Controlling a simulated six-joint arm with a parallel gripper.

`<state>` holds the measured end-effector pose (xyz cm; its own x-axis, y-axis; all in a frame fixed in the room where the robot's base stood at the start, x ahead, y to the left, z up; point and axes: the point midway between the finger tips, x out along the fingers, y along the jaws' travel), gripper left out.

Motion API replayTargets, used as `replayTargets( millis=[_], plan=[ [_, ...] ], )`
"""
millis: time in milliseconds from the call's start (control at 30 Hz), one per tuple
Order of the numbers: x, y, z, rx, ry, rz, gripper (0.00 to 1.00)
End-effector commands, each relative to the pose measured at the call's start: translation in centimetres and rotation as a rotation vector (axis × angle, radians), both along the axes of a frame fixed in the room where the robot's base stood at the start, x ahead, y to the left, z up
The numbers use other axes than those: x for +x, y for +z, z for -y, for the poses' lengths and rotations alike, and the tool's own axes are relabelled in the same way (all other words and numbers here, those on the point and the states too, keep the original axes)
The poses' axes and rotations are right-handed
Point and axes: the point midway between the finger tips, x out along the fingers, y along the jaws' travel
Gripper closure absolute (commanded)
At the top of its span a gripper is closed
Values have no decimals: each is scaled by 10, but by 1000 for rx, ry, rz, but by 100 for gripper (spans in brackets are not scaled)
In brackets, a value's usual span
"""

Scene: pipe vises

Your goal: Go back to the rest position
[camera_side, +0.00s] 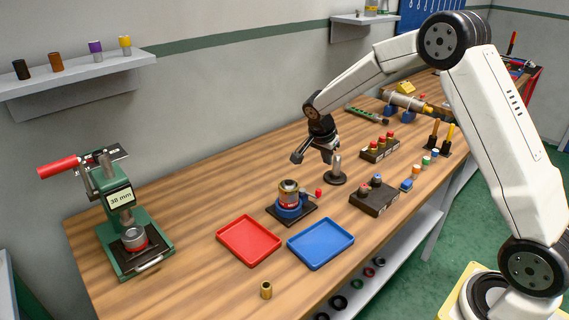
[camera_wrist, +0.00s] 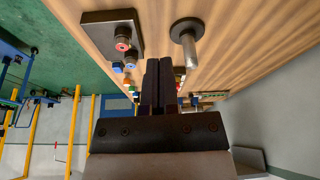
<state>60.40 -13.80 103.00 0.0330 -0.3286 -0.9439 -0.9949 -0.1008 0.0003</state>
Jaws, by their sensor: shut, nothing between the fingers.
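My gripper (camera_side: 328,156) hangs over the wooden bench in the side view, with its fingers pointing down behind the grey post (camera_side: 337,166) on its round dark base. In the wrist view my gripper (camera_wrist: 159,66) shows two dark fingers side by side, closed together with nothing between them. The post stands to their right in that view (camera_wrist: 190,47), apart from the fingers. A pipe vise (camera_side: 289,200) with a blue body and red-knobbed handle holds an upright coppery piece, in front and to the left of my gripper.
A red tray (camera_side: 249,240) and a blue tray (camera_side: 321,243) lie near the front edge. A green press (camera_side: 125,215) reading 38 mm stands at the left. Dark blocks with fittings (camera_side: 374,195) and (camera_side: 379,150) stand right of the post. A small brass piece (camera_side: 266,290) stands at the front.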

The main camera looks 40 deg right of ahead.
Motion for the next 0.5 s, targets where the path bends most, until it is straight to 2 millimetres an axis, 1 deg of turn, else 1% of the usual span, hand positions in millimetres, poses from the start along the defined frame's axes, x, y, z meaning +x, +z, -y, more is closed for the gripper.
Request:
replayTargets(
  millis=[167,267,367,500],
  plan=[
    [-3,1,-4,8,28,-5,100],
    [-9,2,-10,21,81,-13,100],
    [-18,4,-21,38,164,-28,100],
    [-38,7,-39,71,325,-49,100]
  ],
)
